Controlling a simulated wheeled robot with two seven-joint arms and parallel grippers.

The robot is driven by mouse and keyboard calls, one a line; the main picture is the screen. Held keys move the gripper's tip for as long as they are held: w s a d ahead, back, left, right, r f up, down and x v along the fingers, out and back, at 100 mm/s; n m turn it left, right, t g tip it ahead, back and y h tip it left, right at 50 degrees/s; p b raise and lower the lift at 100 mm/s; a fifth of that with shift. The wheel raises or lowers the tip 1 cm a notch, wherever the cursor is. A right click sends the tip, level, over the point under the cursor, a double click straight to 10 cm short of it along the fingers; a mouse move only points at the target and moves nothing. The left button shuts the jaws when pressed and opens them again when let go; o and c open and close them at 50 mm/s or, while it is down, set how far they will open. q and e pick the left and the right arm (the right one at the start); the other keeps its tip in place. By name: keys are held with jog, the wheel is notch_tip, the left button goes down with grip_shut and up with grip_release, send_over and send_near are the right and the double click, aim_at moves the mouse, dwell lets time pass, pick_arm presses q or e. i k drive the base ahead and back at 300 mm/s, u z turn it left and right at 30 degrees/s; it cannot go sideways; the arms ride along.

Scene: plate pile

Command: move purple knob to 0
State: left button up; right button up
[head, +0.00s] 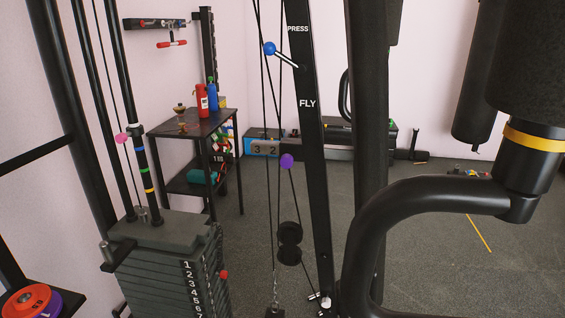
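The purple knob (287,160) is a small round ball near the middle of the head view. It shows in front of the cables, left of a black upright post (309,130) with the white words "PRESS" and "FLY". What it is fixed to is hard to make out. I see no 0 mark. A stack of dark weight plates (170,262) at the lower left carries white numbers from 1 downward. Neither of my grippers is in view.
A blue knob (269,48) sits on a silver rod higher up. A pink knob (121,138) and a red knob (224,274) are at the left. A thick black curved bar (420,192) blocks the right. Behind stands a small dark table (196,124) with bottles.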

aim_at(287, 161)
jog(key=z, duration=0.05)
jog(key=k, duration=1)
jog(key=u, duration=0.45)
jog(key=i, duration=0.55)
jog(key=z, duration=0.25)
